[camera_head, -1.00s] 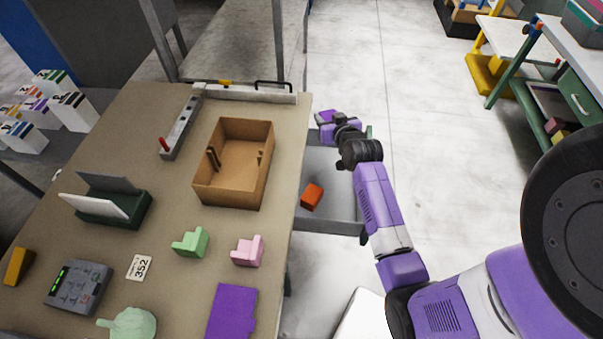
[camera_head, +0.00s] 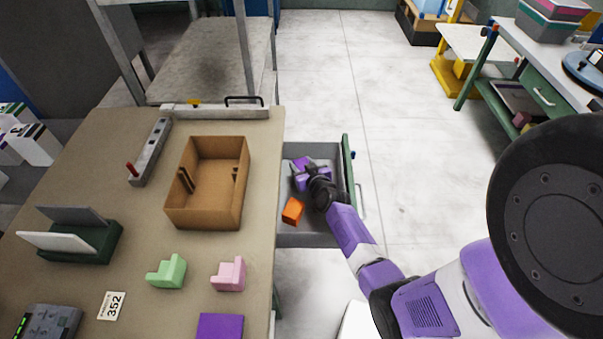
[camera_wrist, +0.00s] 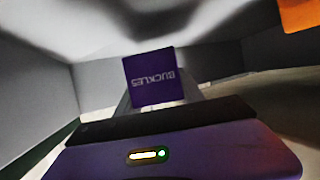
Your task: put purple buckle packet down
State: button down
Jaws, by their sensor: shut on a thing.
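The purple buckle packet (camera_wrist: 150,78), lettered BUCKLES, stands out ahead of my gripper in the wrist view, held between the fingers. In the head view the packet (camera_head: 301,162) is small and partly covered by my gripper (camera_head: 306,172). My gripper is shut on it, inside the open grey drawer (camera_head: 310,241) at the table's right side. Grey drawer walls surround it in the wrist view. Whether the packet touches the drawer floor I cannot tell.
An orange block (camera_head: 293,210) lies in the drawer near my gripper; its corner shows in the wrist view (camera_wrist: 299,14). The drawer's green front (camera_head: 348,175) is on the right. On the table (camera_head: 140,235), a cardboard box (camera_head: 205,218) stands near the drawer side.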

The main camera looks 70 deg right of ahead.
aim_at(309, 192)
jog(key=shift+f+b, duration=0.7)
jog(key=shift+f, duration=0.75)
jog(key=shift+f, duration=0.1)
jog(key=shift+f, duration=0.15)
jog(key=c, duration=0.7)
grip_release()
jog(key=shift+r, duration=0.2)
jog(key=shift+v, duration=3.75)
jog(key=shift+r, duration=0.15)
